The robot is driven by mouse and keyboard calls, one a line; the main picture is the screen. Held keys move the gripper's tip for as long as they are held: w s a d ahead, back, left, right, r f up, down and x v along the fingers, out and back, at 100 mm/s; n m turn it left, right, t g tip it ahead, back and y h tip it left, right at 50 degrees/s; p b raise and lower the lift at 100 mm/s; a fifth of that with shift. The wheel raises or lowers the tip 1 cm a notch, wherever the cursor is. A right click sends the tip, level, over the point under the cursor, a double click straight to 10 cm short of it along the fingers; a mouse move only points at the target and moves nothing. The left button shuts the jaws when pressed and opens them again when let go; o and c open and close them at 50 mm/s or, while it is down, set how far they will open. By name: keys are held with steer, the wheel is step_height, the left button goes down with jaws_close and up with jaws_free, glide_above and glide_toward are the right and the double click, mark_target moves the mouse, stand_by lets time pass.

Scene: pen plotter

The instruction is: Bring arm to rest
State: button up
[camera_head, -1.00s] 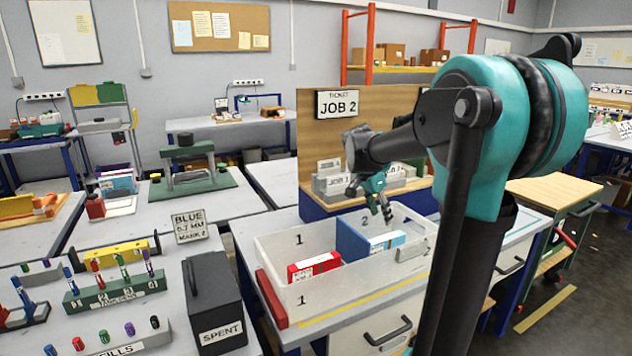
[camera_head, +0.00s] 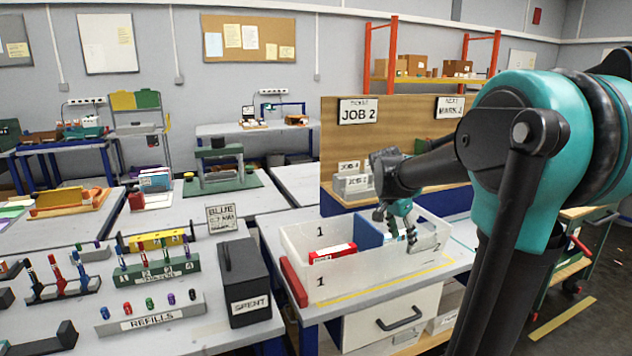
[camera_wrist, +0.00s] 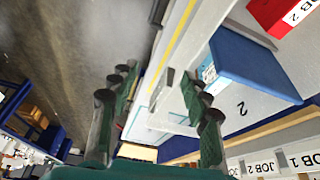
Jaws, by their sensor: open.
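My gripper (camera_head: 400,228) is open and empty at the end of my bent arm, over the right part of the clear bin (camera_head: 350,280) in the head view. Its two fingers stand apart in the wrist view (camera_wrist: 157,80), with nothing between them. A red box (camera_head: 332,253) and a blue box (camera_head: 368,235) stand in the bin, left of my gripper. The wrist view also shows the blue box (camera_wrist: 250,72) and the red box (camera_wrist: 275,12) to the right of the fingers. My gripper partly hides the bin's back right part.
A wooden board with a JOB 2 sign (camera_head: 358,111) rises behind the bin. A black SPENT box (camera_head: 245,290), a green pen rack (camera_head: 160,268) and a REFILLS rack (camera_head: 150,318) stand on the left table. Open floor (camera_head: 590,330) lies at the right.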

steer(key=s+a+f+n+t+y, duration=0.1)
steer(key=s+a+f+n, duration=0.1)
steer(key=s+f+n, duration=0.3)
steer(key=s+a+f+n+t+y, duration=0.1)
steer(key=s+a+f+n+y, duration=0.1)
steer(key=s+f+n, duration=0.4)
steer(key=s+a+f, duration=0.1)
steer(key=s+f, duration=0.4)
steer(key=s, duration=0.3)
steer(key=shift+s+a, duration=0.25)
steer(key=shift+a, duration=0.05)
